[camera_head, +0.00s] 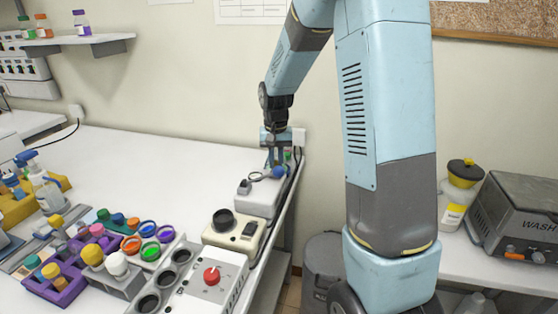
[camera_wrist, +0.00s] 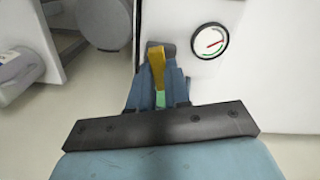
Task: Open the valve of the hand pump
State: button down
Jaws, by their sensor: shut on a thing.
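The hand pump (camera_head: 258,196) is a white box-shaped unit at the right edge of the white bench. In the wrist view its white face (camera_wrist: 262,75) carries a round gauge (camera_wrist: 209,41) with a red needle. A yellow valve lever with a green end (camera_wrist: 157,68) sits on a grey pivot left of the gauge. My gripper (camera_head: 277,163) is at the pump's far end. In the wrist view my blue fingers (camera_wrist: 158,88) are shut around the lever, which points toward my palm. The fingers partly hide it.
A beige device with a black round socket (camera_head: 234,229) and a white unit with a red knob (camera_head: 212,275) stand in front of the pump. Cables run along the bench's right edge. Colourful caps and bottles crowd the left. A grey bin (camera_head: 322,262) stands below. The bench behind is clear.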

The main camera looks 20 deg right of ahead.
jog(key=n, duration=0.3)
jog(key=shift+s+f+n, duration=0.15)
jog(key=shift+s+n, duration=0.05)
jog(key=shift+n, duration=0.2)
jog(key=n, duration=0.3)
jog(key=shift+n, duration=0.3)
jog(key=n, duration=0.6)
jog(key=shift+n, duration=0.4)
jog(key=c, duration=1.1)
grip_release()
jog(key=shift+w+r, duration=0.1)
jog(key=shift+r, duration=0.1)
